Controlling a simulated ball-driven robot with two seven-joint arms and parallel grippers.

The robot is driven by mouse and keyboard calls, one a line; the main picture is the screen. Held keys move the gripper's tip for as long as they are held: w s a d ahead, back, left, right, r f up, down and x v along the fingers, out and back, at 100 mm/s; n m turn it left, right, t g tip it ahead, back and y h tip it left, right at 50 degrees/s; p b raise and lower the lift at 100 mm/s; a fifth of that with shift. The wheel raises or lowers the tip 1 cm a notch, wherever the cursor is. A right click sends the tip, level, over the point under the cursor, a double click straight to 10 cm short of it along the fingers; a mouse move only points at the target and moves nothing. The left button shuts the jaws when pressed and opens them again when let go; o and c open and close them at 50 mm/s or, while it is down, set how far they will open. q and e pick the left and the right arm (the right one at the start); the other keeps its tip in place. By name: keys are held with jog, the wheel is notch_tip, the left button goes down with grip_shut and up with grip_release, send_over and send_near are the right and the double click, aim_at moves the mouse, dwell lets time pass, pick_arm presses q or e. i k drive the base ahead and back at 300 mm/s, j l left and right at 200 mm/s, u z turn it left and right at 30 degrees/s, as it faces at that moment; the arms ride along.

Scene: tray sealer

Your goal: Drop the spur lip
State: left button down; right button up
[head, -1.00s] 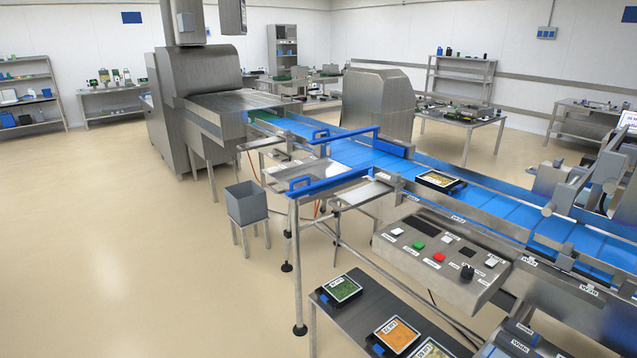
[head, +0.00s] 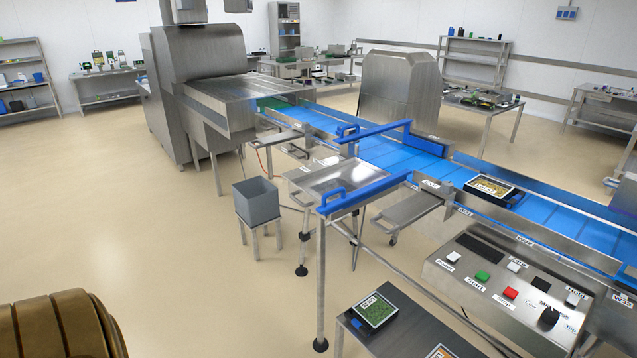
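The spur is a steel plate (head: 335,177) at the near side of the blue conveyor. Blue rails with raised handles (head: 365,194) run along both its sides. A flat steel flap (head: 410,207) sticks out beside the conveyor, to the right of the near rail. I cannot tell which part is the spur lip. Neither of my grippers shows. A brown ribbed part at the lower left looks like my own arm.
A filled black tray (head: 493,190) lies on the belt (head: 440,168). A control panel (head: 515,285) with buttons stands at the near right. A grey bin (head: 257,201) stands left of the spur. A lower shelf (head: 400,335) holds trays. The floor at left is clear.

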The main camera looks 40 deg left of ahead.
aim_at(297, 194)
jog(key=i+j, duration=0.1)
jog(key=j, duration=0.45)
jog(key=i+j+z, duration=0.1)
jog(key=j, duration=0.4)
jog(key=i+j, duration=0.1)
jog(key=j, duration=0.45)
jog(key=i+j+z, duration=0.1)
jog(key=j, duration=0.4)
